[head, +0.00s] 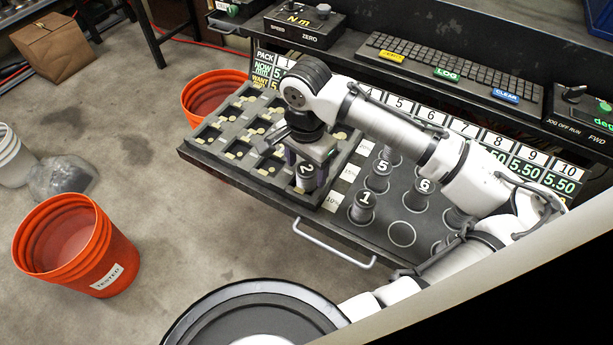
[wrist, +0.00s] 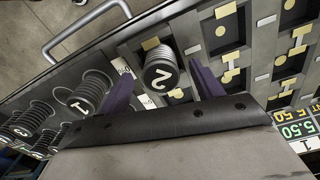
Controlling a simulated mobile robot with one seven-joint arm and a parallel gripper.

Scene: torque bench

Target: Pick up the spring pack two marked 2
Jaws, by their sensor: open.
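The spring pack marked 2 (head: 305,172) stands in the near right part of the slotted tray (head: 225,155), at the tray's front edge. In the wrist view the same spring pack (wrist: 161,72) shows its dark coils and a white 2 on its top. My gripper (head: 312,158) is right over it, pointing down. In the wrist view the purple fingers of my gripper (wrist: 163,88) are open, one on each side of the pack, with a gap visible on the right. Whether either finger touches it I cannot tell.
Packs marked 1 (head: 364,206), 5 (head: 379,174) and 6 (head: 419,194) stand on the board to the right, among empty ringed spots. A metal handle (head: 333,245) runs along the front edge. An orange bucket (head: 75,245) stands on the floor at left.

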